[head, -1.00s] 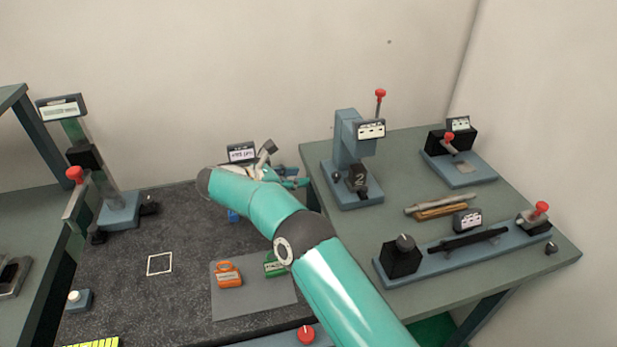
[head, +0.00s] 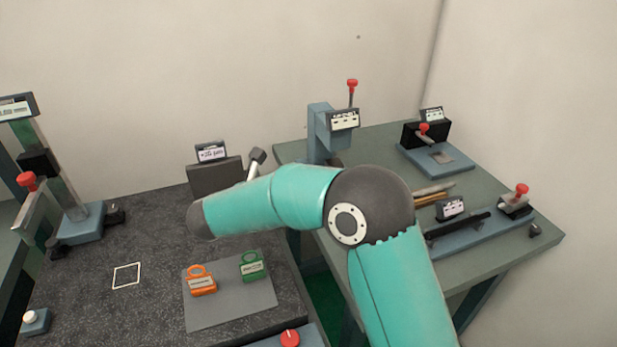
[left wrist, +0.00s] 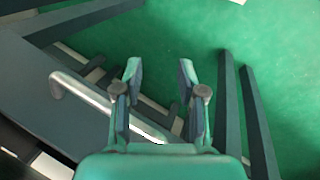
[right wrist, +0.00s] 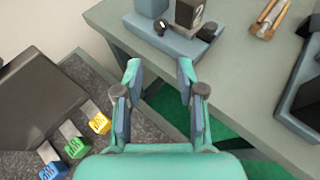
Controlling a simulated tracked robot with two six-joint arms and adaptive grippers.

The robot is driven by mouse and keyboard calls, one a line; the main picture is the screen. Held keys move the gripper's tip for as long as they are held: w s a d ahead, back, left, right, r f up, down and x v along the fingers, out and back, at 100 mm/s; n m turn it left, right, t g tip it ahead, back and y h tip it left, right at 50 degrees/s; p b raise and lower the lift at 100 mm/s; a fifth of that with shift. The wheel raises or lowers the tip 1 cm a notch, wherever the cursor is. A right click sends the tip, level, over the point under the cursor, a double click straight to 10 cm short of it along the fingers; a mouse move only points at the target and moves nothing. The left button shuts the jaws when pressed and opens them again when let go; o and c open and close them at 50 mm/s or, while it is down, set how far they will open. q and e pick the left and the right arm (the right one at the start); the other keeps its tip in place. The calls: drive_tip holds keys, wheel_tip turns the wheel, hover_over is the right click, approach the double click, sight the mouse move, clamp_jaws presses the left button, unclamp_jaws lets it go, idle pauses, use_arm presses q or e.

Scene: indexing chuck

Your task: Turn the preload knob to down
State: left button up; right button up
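No knob carries a label I can read, so I cannot tell which one is the preload knob. A red knob (head: 290,338) sits on a blue base at the front edge of the dark bench. In the right wrist view a block marked 2 (right wrist: 188,12) stands on the blue press base (right wrist: 170,38). My right gripper (right wrist: 158,75) is open and empty over the gap between the two benches; in the head view my arm hides it. My left gripper (left wrist: 160,80) is open and empty above the green floor, outside the head view.
The dark bench (head: 90,300) holds a grey mat (head: 225,312) with orange (head: 201,283) and green (head: 252,266) padlock-shaped tags. A grey box (head: 210,178) and lever (head: 255,160) stand behind my arm. The green bench (head: 480,195) carries several fixtures.

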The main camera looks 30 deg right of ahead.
drive_tip(key=b+x, duration=0.1)
drive_tip(key=x, duration=1.4)
drive_tip(key=shift+d+f, duration=0.1)
clamp_jaws()
drive_tip(key=shift+w+r+m+g+h+p, duration=0.1)
drive_tip(key=shift+w+m+g+h+p, duration=0.1)
drive_tip(key=shift+m+g+p, duration=0.25)
drive_tip(key=shift+w+r+m+g+h+p, duration=0.1)
drive_tip(key=shift+m+g+h+p, duration=0.1)
drive_tip(key=shift+m+g+p, duration=0.25)
drive_tip(key=m+g+p, duration=0.2)
drive_tip(key=g+p, duration=0.1)
drive_tip(key=shift+w+m+h, duration=0.2)
drive_tip(key=shift+m+h, duration=0.2)
drive_tip(key=shift+f, duration=0.1)
unclamp_jaws()
drive_tip(key=shift+f, duration=0.1)
